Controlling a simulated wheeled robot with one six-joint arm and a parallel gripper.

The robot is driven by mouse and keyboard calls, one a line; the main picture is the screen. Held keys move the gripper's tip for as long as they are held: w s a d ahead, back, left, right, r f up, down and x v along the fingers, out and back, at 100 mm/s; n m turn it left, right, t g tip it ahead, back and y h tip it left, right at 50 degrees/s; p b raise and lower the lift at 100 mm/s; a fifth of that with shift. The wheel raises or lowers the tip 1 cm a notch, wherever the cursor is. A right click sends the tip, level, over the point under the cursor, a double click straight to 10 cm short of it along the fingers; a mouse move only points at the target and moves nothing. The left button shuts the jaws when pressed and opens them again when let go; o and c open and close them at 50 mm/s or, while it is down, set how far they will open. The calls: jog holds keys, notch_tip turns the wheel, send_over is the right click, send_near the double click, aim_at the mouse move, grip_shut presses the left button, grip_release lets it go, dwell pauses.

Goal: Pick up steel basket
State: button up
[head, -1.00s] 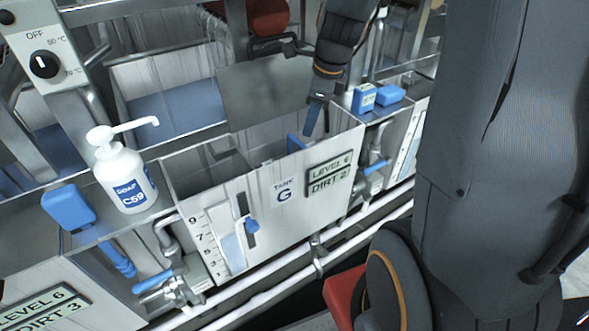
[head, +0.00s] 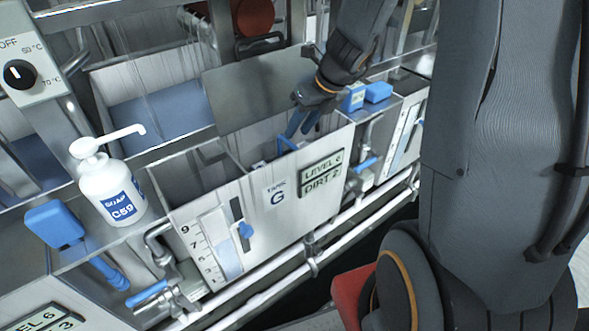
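Tank G (head: 250,200) is an open steel tank with a "LEVEL 6 DIRT 2" plate on its front. A blue handle-like part (head: 287,145) shows just above the rim in its right half. It may belong to the steel basket, whose body I cannot make out, as the tank wall hides what is inside. My gripper (head: 301,126) points down over the right half of the tank, just above the blue part. Its two bluish fingers look spread apart, with nothing seen between them.
A soap bottle (head: 112,190) labelled C59 stands on the ledge left of the tank. Blue blocks (head: 378,92) sit on the right ledge. A flat steel panel (head: 262,92) stands behind the tank. Pipes and blue valves run along the front.

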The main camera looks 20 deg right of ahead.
aim_at(287, 141)
jog(key=x, duration=0.7)
jog(key=shift+a, duration=0.45)
grip_shut()
dwell(1.0)
